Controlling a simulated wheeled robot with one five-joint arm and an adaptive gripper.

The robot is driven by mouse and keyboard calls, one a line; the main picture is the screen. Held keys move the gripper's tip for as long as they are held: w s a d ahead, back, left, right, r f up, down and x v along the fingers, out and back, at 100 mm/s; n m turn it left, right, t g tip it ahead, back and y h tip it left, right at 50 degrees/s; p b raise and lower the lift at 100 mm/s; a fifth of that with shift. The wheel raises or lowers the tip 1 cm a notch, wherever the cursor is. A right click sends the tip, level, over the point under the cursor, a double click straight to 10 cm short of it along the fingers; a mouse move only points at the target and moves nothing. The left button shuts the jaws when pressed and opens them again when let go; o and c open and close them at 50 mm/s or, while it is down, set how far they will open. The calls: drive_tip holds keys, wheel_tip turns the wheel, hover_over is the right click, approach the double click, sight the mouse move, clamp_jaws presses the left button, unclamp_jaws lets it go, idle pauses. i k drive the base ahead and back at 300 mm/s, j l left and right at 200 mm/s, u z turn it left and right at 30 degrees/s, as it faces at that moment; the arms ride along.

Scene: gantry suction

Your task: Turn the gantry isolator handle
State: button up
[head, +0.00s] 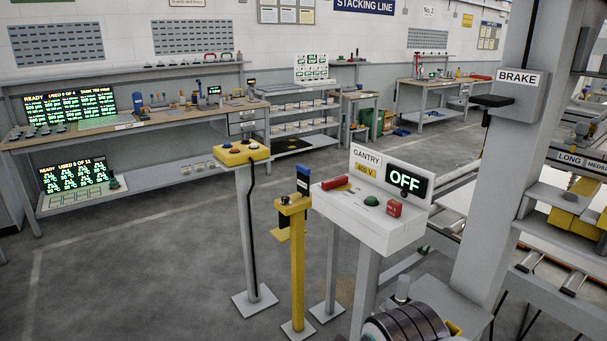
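A grey gantry console (385,231) stands on legs right of centre in the head view. Its upright panel carries a GANTRY label (366,158), a yellow 400 V label (365,171) and a display (404,182) reading OFF. A red bar-shaped handle (335,183) lies at the left of the console top. A green button (371,201) is in the middle, and a small red block (394,208) with unreadable lettering is at the right. I cannot tell for certain which red part is the isolator handle.
A yellow post (297,262) and a pedestal with a yellow button box (241,152) stand left of the console. A grey column with a BRAKE sign (518,78) and roller conveyors are close on the right. Open floor (130,265) lies at left; benches line the wall.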

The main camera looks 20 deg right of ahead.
sight(326, 185)
drive_tip(key=i+j, duration=0.3)
drive_tip(key=i, duration=0.2)
drive_tip(key=i+j, duration=0.25)
drive_tip(key=i, duration=0.25)
drive_tip(key=i+j, duration=0.3)
drive_tip(key=i, duration=0.25)
drive_tip(key=i+l, duration=0.1)
drive_tip(key=i, duration=0.95)
drive_tip(key=i+l+z, duration=0.1)
drive_tip(key=i+l, duration=0.15)
drive_tip(key=l, duration=0.15)
